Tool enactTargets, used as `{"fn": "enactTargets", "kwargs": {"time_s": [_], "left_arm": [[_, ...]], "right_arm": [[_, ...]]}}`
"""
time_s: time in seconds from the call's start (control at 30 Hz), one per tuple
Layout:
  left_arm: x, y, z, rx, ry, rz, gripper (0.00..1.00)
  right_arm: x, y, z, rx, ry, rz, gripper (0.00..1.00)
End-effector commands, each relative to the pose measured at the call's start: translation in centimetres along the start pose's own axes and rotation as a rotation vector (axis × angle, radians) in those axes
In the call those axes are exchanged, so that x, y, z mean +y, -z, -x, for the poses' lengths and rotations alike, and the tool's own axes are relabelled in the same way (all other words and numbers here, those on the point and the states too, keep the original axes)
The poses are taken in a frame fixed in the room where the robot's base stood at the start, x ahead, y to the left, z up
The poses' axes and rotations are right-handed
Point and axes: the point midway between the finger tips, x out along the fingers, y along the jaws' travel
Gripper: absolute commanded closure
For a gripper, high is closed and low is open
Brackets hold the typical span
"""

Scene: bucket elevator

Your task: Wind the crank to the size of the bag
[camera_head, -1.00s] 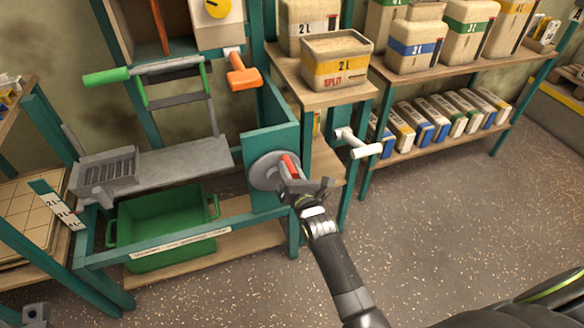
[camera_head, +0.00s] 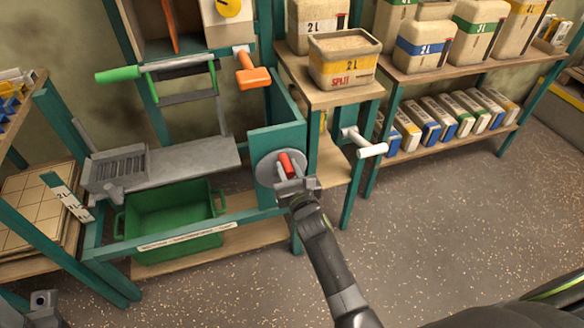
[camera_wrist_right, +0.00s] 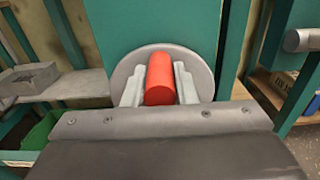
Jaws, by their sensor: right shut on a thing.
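The crank is a grey disc (camera_head: 267,168) on a teal panel with a red handle (camera_head: 285,164). My right gripper (camera_head: 287,180) is shut on the red handle. In the right wrist view the red handle (camera_wrist_right: 160,78) lies between the two pale fingers, with the disc (camera_wrist_right: 205,68) behind it.
An orange-handled lever (camera_head: 251,76), a green handle (camera_head: 117,75) and a white-handled crank (camera_head: 372,150) stick out nearby. A green bin (camera_head: 168,218) sits under a grey chute (camera_head: 185,164). More bags fill the right shelves (camera_head: 480,62). The floor in front is clear.

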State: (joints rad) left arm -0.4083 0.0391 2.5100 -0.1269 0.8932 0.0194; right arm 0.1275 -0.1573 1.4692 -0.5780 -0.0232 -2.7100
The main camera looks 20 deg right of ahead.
Motion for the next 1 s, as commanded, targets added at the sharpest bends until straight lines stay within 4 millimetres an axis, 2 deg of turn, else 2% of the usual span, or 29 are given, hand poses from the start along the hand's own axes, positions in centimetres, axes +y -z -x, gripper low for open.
{"fn": "enactTargets", "kwargs": {"time_s": [0.33, 0.67, 1.0], "left_arm": [[0.0, 0.0, 0.0, 0.000, 0.000, 0.000, 0.64], [0.1, 0.0, 0.3, 0.000, 0.000, 0.000, 0.64], [0.1, -0.1, 0.4, 0.000, 0.000, 0.000, 0.64]], "right_arm": [[0.5, 0.3, 0.1, 0.006, -0.002, 0.014, 1.00], [1.8, 0.6, 0.1, 0.007, -0.003, 0.244, 1.00], [2.0, 0.6, 0.1, 0.008, -0.003, 0.271, 1.00]]}}
